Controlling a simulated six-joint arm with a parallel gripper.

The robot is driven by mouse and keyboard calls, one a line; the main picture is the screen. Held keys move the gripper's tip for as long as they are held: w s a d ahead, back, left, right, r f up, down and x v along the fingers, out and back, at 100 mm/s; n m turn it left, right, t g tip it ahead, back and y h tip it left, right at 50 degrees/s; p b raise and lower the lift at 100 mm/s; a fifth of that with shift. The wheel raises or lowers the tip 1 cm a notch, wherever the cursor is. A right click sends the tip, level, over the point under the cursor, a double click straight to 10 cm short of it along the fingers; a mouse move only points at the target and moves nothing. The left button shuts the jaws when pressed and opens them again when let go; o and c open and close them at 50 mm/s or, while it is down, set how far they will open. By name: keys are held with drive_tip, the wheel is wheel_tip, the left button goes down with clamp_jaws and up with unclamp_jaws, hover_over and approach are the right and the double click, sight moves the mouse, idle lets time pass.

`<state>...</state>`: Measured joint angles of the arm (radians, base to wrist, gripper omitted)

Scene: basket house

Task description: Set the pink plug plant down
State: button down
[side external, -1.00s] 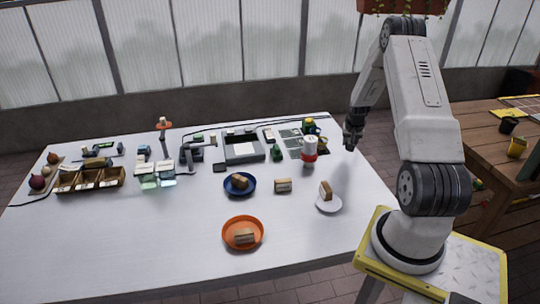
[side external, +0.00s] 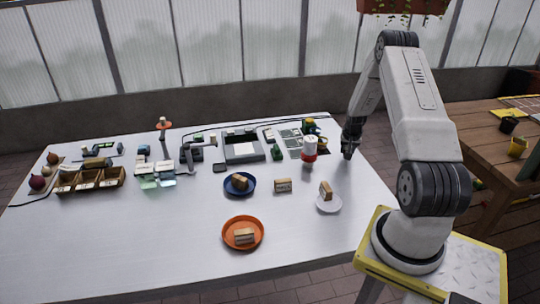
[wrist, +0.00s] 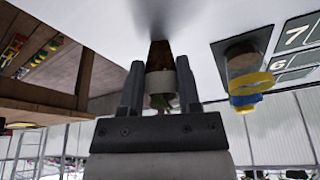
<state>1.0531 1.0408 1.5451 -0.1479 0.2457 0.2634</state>
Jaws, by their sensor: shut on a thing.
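My gripper (side external: 348,152) is low over the right back part of the white table, right of the red-and-white container. In the wrist view my gripper (wrist: 160,88) is shut on the plug plant (wrist: 160,56), a brown plug with a pale band and a bit of green between the fingers. No pink shows on it. The brown end points to the white tabletop, with a soft shadow by it. I cannot tell if it touches. In the side view the plant is too small to make out.
A red-and-white container (side external: 309,152) stands left of my gripper. A white saucer (side external: 329,204) with a brown block is in front. In the wrist view a jar with yellow and blue bands (wrist: 246,80) stands beside a numbered mat (wrist: 298,50). The right table edge is near.

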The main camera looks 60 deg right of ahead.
drive_tip(key=shift+f, duration=0.15)
drive_tip(key=shift+c, duration=1.5)
unclamp_jaws()
drive_tip(key=v, duration=1.2)
